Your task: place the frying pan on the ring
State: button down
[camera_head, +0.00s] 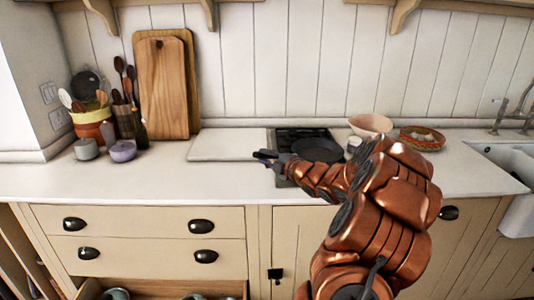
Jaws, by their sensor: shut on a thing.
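The frying pan (318,150) is dark and round and lies over the front part of the black hob (290,134), looking about level. I cannot tell whether its base touches the ring beneath it, as the pan and my arm hide that part. My gripper (277,159) is at the left side of the pan and is shut on it, seemingly at the handle. The fingers and handle are both dark, so the exact hold is hard to make out.
A pale bowl (371,125), a small white cup (353,143) and a patterned basket (422,137) stand right of the hob. A pale board (235,145) lies to its left. Wooden boards (163,85) lean on the wall. Below, a drawer (165,290) is open.

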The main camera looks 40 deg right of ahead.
jog(key=w+d+p, duration=0.3)
jog(key=w+d, duration=0.2)
jog(key=w, duration=0.2)
jog(key=shift+d+f, duration=0.2)
jog(key=shift+f, duration=0.15)
jog(key=shift+d+f+p, duration=0.1)
jog(key=shift+f+p, duration=0.55)
jog(key=shift+f, duration=1.15)
jog(key=c, duration=1)
grip_release()
jog(key=shift+s+r+b, duration=0.2)
jog(key=shift+s+b, duration=0.65)
jog(key=shift+s, duration=2.15)
jog(key=shift+s+r+b, duration=0.2)
jog(key=shift+s+b, duration=0.6)
jog(key=shift+s, duration=2.2)
